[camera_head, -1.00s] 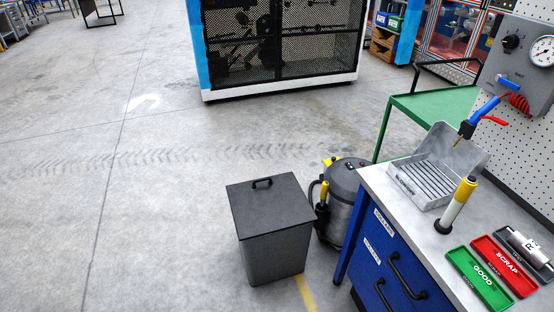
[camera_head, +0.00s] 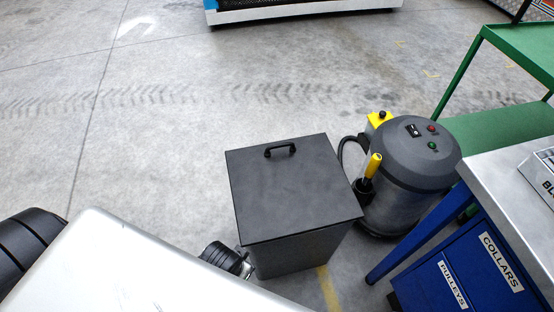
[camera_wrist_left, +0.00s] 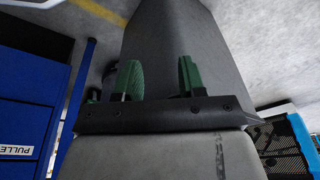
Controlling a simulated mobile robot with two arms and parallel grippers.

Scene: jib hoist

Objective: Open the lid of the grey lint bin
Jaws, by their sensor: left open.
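The grey lint bin (camera_head: 300,255) stands on the floor in the middle of the head view. Its flat dark lid (camera_head: 290,195) is shut, with a black handle (camera_head: 280,149) near the far edge. My left arm comes in from the lower left and ends beside the bin's near left side; its fingers cannot be made out there. In the left wrist view my left gripper (camera_wrist_left: 158,72) has its two green fingers apart with nothing between them. The bin's grey wall (camera_wrist_left: 180,35) lies beyond them; I cannot tell whether they touch. My right gripper is not in view.
A grey vacuum (camera_head: 410,165) with a yellow-handled hose stands close to the bin's right. The blue workbench (camera_head: 470,265) is at the lower right, with a green cart (camera_head: 480,135) behind it. The floor left of and behind the bin is clear.

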